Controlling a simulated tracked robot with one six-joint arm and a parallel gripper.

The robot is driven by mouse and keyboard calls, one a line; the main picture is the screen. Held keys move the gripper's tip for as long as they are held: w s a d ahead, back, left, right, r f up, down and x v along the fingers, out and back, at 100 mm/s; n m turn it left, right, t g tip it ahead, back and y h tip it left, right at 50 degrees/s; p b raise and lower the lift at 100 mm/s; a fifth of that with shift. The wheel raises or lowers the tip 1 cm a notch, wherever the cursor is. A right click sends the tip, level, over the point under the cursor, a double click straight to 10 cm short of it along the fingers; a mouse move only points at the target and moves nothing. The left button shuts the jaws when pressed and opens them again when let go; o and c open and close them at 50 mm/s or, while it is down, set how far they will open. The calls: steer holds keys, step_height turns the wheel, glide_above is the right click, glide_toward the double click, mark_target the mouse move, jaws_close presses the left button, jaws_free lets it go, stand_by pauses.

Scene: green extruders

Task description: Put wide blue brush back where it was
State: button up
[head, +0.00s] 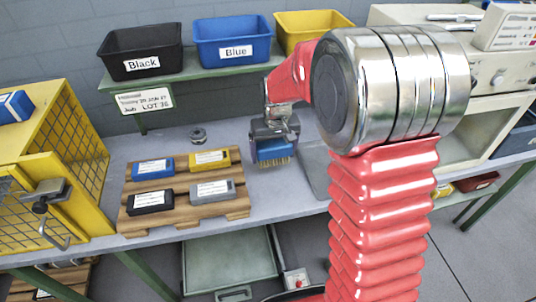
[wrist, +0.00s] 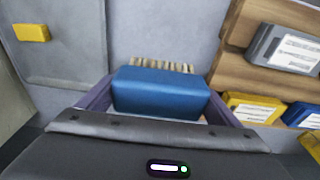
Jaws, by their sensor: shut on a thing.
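The wide blue brush (head: 274,151) has a blue body and pale bristles. It is in my gripper (head: 273,140), over the grey workbench (head: 185,141) to the right of the wooden pallet. The bristles point down in the head view. In the wrist view the brush (wrist: 160,93) sits between the two purple-grey fingers of my gripper (wrist: 160,100), with its bristles on the far side. I cannot tell whether the bristles touch the bench.
A wooden pallet (head: 189,212) holds blue, yellow, black and grey labelled blocks. Black (head: 141,51), blue (head: 231,42) and yellow (head: 309,27) bins stand on the shelf behind. A yellow mesh cage (head: 70,130) stands left.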

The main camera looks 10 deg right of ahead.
steer(key=shift+w+d, duration=0.1)
steer(key=shift+d, duration=0.25)
steer(key=shift+w+r+n, duration=0.15)
steer(key=shift+w+n, duration=0.25)
steer(key=shift+w, duration=0.1)
steer(key=w+r+n+y, duration=0.1)
steer(key=w+r+n, duration=0.1)
steer(key=w+n, duration=0.6)
steer(key=shift+a+g, duration=0.25)
steer(key=shift+g, duration=0.05)
steer(key=shift+f, duration=3.15)
steer(key=shift+f, duration=1.85)
